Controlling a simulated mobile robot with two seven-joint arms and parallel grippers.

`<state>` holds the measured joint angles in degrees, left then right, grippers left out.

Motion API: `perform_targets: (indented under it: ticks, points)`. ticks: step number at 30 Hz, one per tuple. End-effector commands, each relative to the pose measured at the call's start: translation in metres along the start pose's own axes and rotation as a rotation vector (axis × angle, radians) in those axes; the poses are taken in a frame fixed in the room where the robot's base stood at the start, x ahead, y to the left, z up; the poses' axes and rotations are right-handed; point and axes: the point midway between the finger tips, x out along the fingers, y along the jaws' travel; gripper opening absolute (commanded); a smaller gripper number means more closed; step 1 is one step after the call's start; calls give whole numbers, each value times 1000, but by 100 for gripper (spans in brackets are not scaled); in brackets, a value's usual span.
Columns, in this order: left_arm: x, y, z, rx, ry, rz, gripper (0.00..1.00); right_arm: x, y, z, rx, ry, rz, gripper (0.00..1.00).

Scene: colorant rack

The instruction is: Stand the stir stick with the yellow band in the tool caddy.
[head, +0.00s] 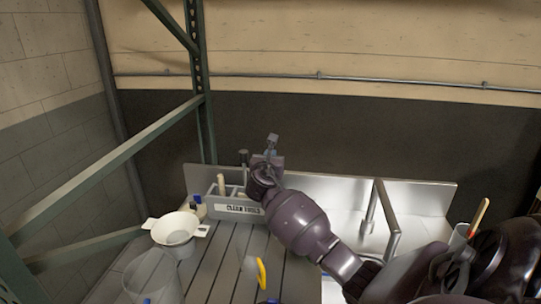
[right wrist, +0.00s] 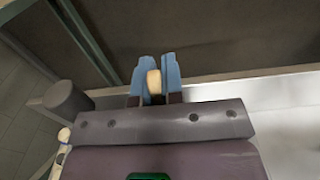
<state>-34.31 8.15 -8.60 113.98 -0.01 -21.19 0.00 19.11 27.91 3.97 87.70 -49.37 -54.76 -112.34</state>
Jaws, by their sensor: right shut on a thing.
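The tool caddy (head: 215,211) is a grey box labelled "CLEAN TOOLS" on the counter, left of centre in the head view. My right arm reaches in from the right, with its right gripper (head: 272,142) above and behind the caddy's right part. In the right wrist view, the blue fingers of this gripper (right wrist: 154,76) are shut on a pale wooden stick end (right wrist: 154,83). No yellow band shows on it, and the rest of the stick is hidden. A pale handle (head: 221,184) stands in the caddy's left part. My left gripper is not in view.
A white strainer (head: 174,228) sits over a container left of the caddy. A clear bucket (head: 152,278) and a yellow-edged tool (head: 262,272) are at the front. A stick with an orange-red part (head: 480,214) stands in a cup at right. Green rack posts (head: 199,90) rise at left.

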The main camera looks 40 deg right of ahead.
Motion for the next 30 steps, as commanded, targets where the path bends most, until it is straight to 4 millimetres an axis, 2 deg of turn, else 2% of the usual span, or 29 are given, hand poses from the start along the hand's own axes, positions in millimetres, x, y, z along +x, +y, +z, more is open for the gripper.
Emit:
perform_targets:
  ticks: [9,10,15,16,25,30]
  points:
    - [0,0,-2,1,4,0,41,0,0,-1,0,0,0,0]
    - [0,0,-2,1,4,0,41,0,0,-1,0,0,0,10]
    - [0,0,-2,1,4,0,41,0,0,-1,0,0,0,36]
    - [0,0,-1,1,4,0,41,0,0,-1,0,0,0,38]
    - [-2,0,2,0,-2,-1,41,-2,0,-1,0,0,0,38]
    - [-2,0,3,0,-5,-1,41,-17,0,-2,1,0,1,38]
